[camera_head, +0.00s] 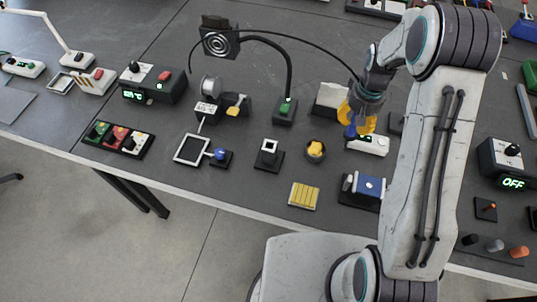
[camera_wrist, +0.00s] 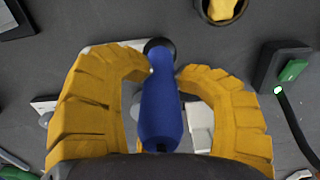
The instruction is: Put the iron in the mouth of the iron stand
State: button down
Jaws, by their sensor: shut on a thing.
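My gripper (camera_head: 361,117) has yellow fingers and is shut on the blue handle of the iron (camera_head: 350,131), held above the right part of the table. In the wrist view the iron (camera_wrist: 161,112) lies between the two fingers (camera_wrist: 160,95); its tip cannot be made out. A thin black cable arcs from the station to the gripper. The iron stand (camera_head: 209,107) is well to the left, with a grey round mouth (camera_head: 211,85) on top and a yellow sponge (camera_head: 237,99) beside it. The stand is not visible in the wrist view.
The fan on a curved arm (camera_head: 221,40) with its green-buttoned base (camera_head: 285,110) stands between gripper and stand. The station with a green display (camera_head: 152,84) is left of the stand. A cup with yellow filling (camera_head: 315,150) and a white device (camera_head: 370,145) are near the gripper.

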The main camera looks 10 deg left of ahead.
jog(key=shift+s+f, duration=0.25)
dwell(0.4)
